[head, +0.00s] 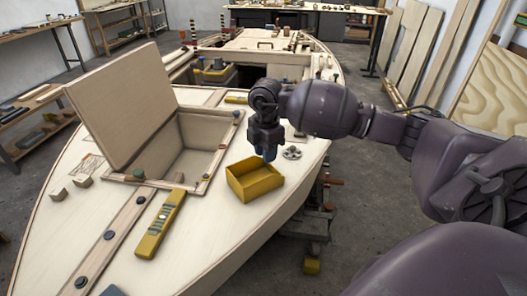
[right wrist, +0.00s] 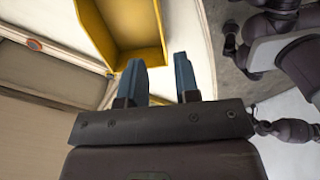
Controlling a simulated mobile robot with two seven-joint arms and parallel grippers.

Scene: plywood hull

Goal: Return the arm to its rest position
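My right gripper (head: 268,154) hangs pointing down at the back edge of the yellow open box (head: 262,184) on the pale hull deck. In the right wrist view its two blue fingers (right wrist: 163,82) stand apart with nothing between them. The yellow box (right wrist: 100,25) lies just past the fingertips there. In the head view the box looks empty. My right arm (head: 322,108) reaches in from the right over the deck. My left gripper is in neither view.
An open hatch with a raised lid (head: 122,103) is left of the box. A yellow level (head: 161,224) lies on the deck (head: 215,235) in front. A grey round fitting (head: 292,153) sits right of the gripper. Open floor (head: 368,185) lies right of the hull.

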